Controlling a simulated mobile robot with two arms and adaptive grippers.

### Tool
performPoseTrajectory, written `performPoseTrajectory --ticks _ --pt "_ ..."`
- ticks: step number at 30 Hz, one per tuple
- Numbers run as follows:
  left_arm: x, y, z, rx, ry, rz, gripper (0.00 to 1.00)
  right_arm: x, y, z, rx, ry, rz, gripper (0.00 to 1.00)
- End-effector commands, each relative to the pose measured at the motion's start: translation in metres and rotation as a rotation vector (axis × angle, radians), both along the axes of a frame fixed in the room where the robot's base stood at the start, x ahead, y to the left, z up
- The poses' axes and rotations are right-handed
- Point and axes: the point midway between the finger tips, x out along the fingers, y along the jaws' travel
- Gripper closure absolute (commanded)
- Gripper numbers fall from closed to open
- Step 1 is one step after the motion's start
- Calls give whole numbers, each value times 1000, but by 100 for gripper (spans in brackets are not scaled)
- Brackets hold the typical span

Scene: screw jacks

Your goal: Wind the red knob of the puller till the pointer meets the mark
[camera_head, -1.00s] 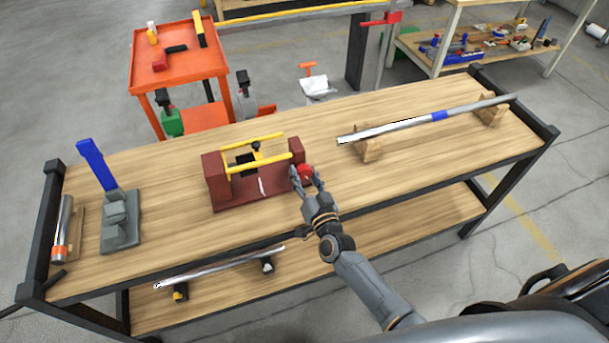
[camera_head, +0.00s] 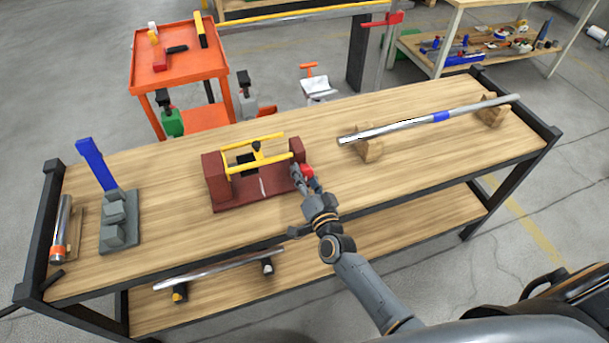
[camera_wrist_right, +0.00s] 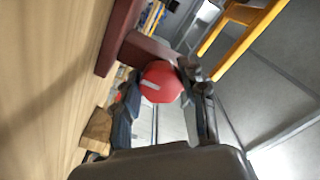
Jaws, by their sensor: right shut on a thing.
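The puller is a dark red frame (camera_head: 232,201) with two end blocks and two yellow rods, standing on the workbench. A black carriage (camera_head: 247,159) with a dark knob on top sits between the rods. A thin white mark (camera_head: 262,187) shows on the base below. The pointer is too small to make out. The red knob (camera_head: 309,172) is at the puller's right end, partly hidden by my right gripper (camera_head: 303,177). In the wrist view the red knob (camera_wrist_right: 161,82), with a pale stripe on its face, sits between the two fingers, which are shut on it. My left gripper is out of view.
A grey stand with a blue lever (camera_head: 92,160) and a metal cylinder (camera_head: 62,225) are at the bench's left. A long metal bar (camera_head: 400,125) lies on wooden blocks (camera_head: 369,149) at the right. An orange cart (camera_head: 180,70) stands behind. The bench in front of the puller is clear.

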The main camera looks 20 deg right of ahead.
Motion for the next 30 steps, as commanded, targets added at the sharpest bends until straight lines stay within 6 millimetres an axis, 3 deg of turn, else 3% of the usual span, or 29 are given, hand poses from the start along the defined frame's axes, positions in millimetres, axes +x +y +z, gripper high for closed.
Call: performPoseTrajectory --ticks 5,6,9,20,26,30 --pt "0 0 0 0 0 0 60 0 0 -1 -1 1 0 89" --pt "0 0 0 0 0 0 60 0 0 -1 -1 1 0 52" --pt "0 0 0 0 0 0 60 0 0 -1 -1 1 0 35" --pt "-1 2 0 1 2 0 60 -3 0 0 -2 1 1 35" --pt "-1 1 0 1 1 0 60 -31 -1 -1 -2 3 0 35" --pt "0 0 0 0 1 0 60 -62 -2 -2 -3 3 1 35"
